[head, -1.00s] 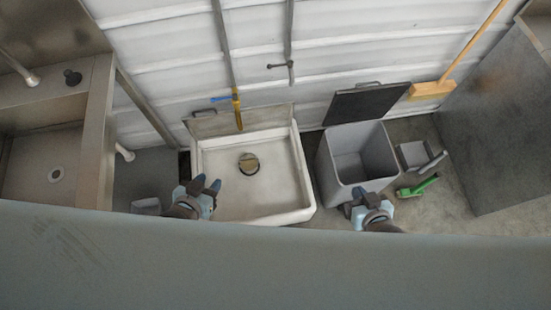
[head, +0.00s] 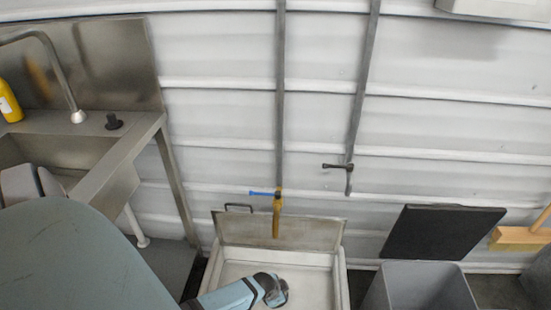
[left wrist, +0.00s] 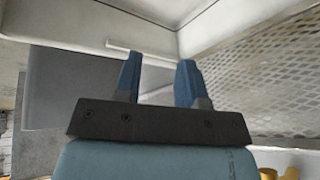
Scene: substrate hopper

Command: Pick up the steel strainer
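I cannot make out the steel strainer in either current view. In the head view, the white basin (head: 305,278) is at the bottom edge, its lower part cut off. My left arm comes in from the lower left and its end is over the basin, hiding part of the floor. The fingers do not show clearly there. In the left wrist view, my left gripper (left wrist: 158,80) has its two blue fingers apart with nothing between them. Pale walls and a diamond-patterned metal surface (left wrist: 270,75) lie beyond them. My right gripper is not in view.
A grey bin (head: 418,287) with a dark open lid (head: 440,232) is on the right. A steel sink unit (head: 122,140) is on the left.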

